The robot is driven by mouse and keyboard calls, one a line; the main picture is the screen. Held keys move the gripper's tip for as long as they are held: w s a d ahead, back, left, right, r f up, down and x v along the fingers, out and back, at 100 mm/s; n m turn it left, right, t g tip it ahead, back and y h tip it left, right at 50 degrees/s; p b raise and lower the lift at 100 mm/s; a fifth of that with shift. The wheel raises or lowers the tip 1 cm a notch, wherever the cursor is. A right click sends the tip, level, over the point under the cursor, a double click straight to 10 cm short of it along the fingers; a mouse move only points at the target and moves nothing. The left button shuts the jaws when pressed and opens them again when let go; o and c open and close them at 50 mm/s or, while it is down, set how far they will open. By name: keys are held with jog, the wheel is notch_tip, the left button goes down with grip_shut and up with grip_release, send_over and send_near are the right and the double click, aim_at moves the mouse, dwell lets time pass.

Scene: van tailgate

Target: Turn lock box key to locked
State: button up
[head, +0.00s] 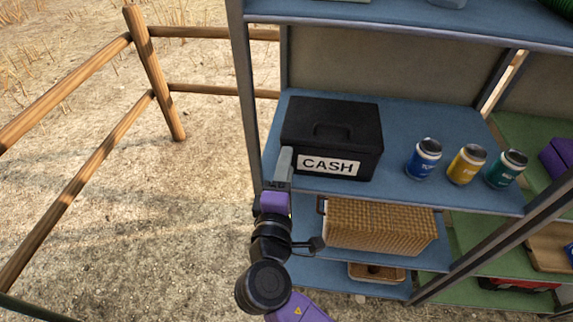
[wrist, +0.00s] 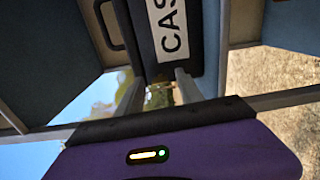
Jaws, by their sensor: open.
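The black lock box (head: 333,118) stands on the blue shelf, with a white CASH label on its front and a handle on its lid. Its dark surface and label also show at the top of the wrist view (wrist: 145,42). My gripper (head: 284,162) is at the box's front left corner, just left of the label. In the wrist view my gripper (wrist: 160,90) has its two fingers apart, with a gap between them below the box. I cannot make out a key or keyhole in either view; the fingers may hide it. Whether the fingers touch the box is unclear.
Blue, yellow and teal cans (head: 466,165) stand right of the box. A wicker basket (head: 382,227) sits on the shelf below. A grey upright post (head: 247,95) rises close left of the box. A wooden fence (head: 155,75) and open ground lie left.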

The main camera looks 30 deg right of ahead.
jog(key=v, duration=0.7)
jog(key=shift+b, duration=0.35)
jog(key=shift+s+a, duration=0.1)
